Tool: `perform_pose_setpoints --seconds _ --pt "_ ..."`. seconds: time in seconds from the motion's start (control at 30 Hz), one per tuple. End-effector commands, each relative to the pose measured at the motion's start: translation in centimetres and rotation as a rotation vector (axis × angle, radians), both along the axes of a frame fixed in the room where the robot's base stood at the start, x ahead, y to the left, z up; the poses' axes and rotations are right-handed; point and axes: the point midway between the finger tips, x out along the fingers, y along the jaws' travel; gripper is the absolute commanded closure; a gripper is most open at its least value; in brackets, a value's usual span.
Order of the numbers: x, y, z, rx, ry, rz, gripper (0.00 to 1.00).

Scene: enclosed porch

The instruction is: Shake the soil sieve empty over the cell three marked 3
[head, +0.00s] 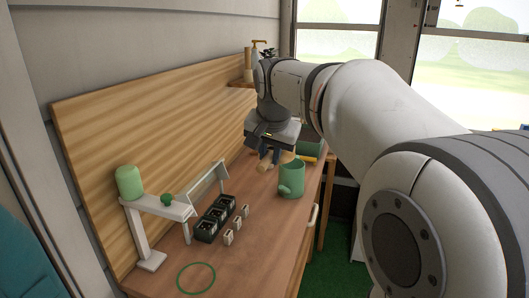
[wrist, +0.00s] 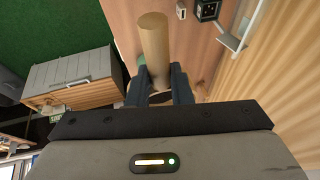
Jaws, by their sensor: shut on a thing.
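My gripper (head: 270,152) is over the far part of the bench, shut on a pale wooden cylinder (wrist: 153,45), which looks like the soil sieve's handle. In the wrist view the fingers (wrist: 156,86) close on either side of it. The sieve's pan cannot be clearly made out behind the gripper. A black row of three cells (head: 206,234) stands on the bench, nearer the camera than the gripper. Small white markers (head: 236,225) stand along its right side; their numbers are too small to read. Part of the row shows in the wrist view (wrist: 207,10).
A white stand (head: 150,206) with a green dome (head: 129,182) is left of the cells. A green ring (head: 196,278) lies in front.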

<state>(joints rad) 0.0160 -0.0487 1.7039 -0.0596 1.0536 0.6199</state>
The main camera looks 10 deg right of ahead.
Motion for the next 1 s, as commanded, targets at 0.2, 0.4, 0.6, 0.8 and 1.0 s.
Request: perform_pose_setpoints --seconds 0.2,0.4,0.6,0.8,1.0 --pt "0.0 0.0 -1.3 0.0 0.0 0.0 1.0" --pt "0.0 0.0 -2.3 -0.001 -0.001 0.0 1.0" --pt "0.0 0.0 -3.3 -0.001 -0.001 0.0 1.0" --pt "0.0 0.0 -4.3 0.0 -0.001 -0.001 1.0" --pt "0.0 0.0 -4.6 0.0 -0.001 -0.001 1.0"
